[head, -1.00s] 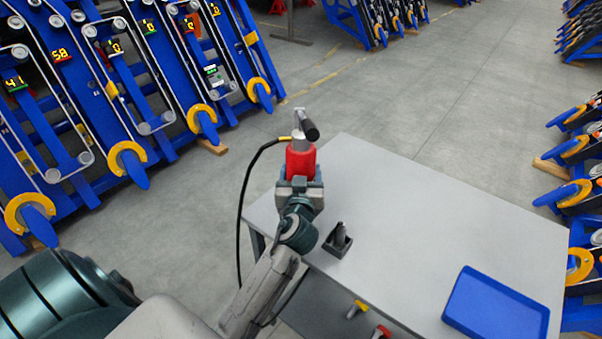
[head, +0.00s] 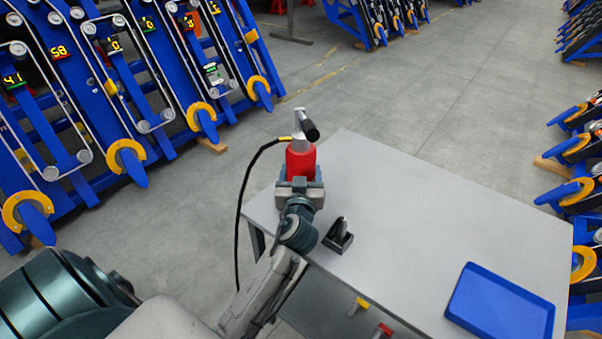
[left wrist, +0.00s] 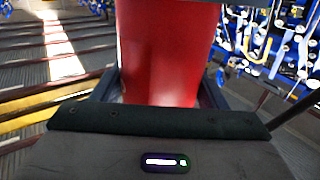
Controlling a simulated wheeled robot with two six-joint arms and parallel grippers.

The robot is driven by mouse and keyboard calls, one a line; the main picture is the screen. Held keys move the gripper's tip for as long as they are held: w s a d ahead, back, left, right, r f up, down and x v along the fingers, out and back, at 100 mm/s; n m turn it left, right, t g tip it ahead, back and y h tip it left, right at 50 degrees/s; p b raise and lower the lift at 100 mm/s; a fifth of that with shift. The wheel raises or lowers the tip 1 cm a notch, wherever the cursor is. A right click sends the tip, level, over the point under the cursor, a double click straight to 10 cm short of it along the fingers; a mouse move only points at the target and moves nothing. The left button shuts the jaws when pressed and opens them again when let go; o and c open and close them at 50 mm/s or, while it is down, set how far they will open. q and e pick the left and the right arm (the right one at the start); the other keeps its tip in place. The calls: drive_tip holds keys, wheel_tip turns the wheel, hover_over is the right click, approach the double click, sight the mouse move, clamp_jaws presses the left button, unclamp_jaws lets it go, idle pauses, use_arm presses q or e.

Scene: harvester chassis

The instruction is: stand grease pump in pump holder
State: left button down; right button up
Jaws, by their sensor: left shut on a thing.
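The grease pump (head: 301,160) has a red body, a silver head with a black handle, and a black hose hanging down its left side. My left gripper (head: 300,186) is shut on its red body and holds it roughly upright over the far left part of the table. The red body (left wrist: 168,50) fills the middle of the left wrist view between the fingers. My right gripper does not show.
The grey table (head: 430,215) is mostly clear. A small dark block with an upright part (head: 338,238) stands near its left edge, close to my left wrist. A blue tray (head: 500,304) lies at the front right. Yellow and red handles (head: 358,306) show below the front edge.

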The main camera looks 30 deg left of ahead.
use_arm(q)
drive_tip(key=shift+f+b, duration=0.1)
drive_tip(key=shift+b, duration=0.25)
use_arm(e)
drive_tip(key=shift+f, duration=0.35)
use_arm(q)
drive_tip(key=shift+c, duration=0.9)
unclamp_jaws()
drive_tip(key=b+v, duration=0.2)
drive_tip(key=v, duration=0.9)
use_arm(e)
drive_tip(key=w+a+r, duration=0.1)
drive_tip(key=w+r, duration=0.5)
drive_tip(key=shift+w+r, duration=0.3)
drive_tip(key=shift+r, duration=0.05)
use_arm(q)
drive_tip(key=shift+d+f, duration=0.1)
drive_tip(key=shift+f, duration=0.05)
